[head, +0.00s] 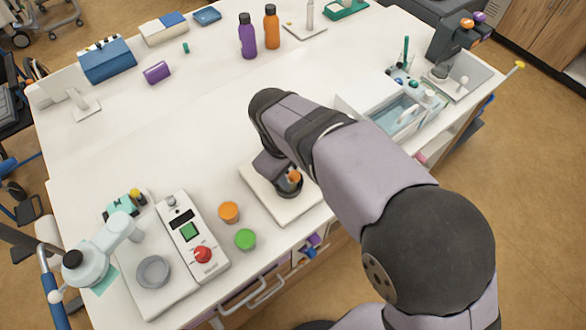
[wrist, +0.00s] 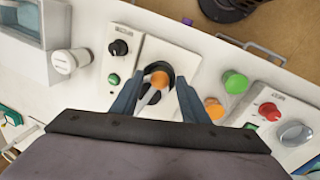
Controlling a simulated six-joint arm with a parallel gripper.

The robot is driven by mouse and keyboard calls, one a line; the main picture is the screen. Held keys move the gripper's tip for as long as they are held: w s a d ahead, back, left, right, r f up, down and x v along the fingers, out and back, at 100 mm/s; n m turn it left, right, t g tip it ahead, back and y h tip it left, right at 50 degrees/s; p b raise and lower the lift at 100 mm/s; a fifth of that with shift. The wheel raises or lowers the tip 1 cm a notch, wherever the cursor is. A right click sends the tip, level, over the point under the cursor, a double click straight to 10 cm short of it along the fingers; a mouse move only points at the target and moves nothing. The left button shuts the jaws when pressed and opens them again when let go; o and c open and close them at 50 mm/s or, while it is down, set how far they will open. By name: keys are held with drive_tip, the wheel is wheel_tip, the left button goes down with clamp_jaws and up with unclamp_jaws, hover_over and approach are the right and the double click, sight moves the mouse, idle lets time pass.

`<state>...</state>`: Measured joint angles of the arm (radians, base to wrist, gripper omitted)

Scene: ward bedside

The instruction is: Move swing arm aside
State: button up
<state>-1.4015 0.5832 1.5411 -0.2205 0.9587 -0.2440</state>
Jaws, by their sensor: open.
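A white unit (head: 262,197) stands near the table's front edge, under my gripper. In the wrist view it is a white panel (wrist: 126,72) with a black knob (wrist: 120,47), a green button (wrist: 113,79) and a dark round part. Over the dark part sits an orange knob (wrist: 160,79) with a short grey bar, which may be the swing arm; the orange also shows in the head view (head: 294,177). My gripper (wrist: 160,84) is open, its two fingers on either side of the orange knob. Contact cannot be told. My wrist hides part of the unit in the head view.
An orange-capped pot (head: 229,212) and a green-capped pot (head: 245,239) stand to the left. Beyond them is a control box with a red button (head: 202,254) and a pale jointed device (head: 110,238). A water-filled tray (head: 397,115) stands right. The table's middle is clear.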

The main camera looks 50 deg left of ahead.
clamp_jaws()
drive_tip(key=shift+s, duration=0.1)
drive_tip(key=s+a+m+h+p, duration=0.1)
drive_tip(key=s+a+m+p, duration=0.8)
drive_tip(key=s+a+m, duration=0.1)
drive_tip(key=shift+s+r+h, duration=0.15)
drive_tip(key=shift+s+h, duration=0.1)
drive_tip(key=shift+h, duration=0.15)
idle(0.6)
drive_tip(key=shift+m+g, duration=0.3)
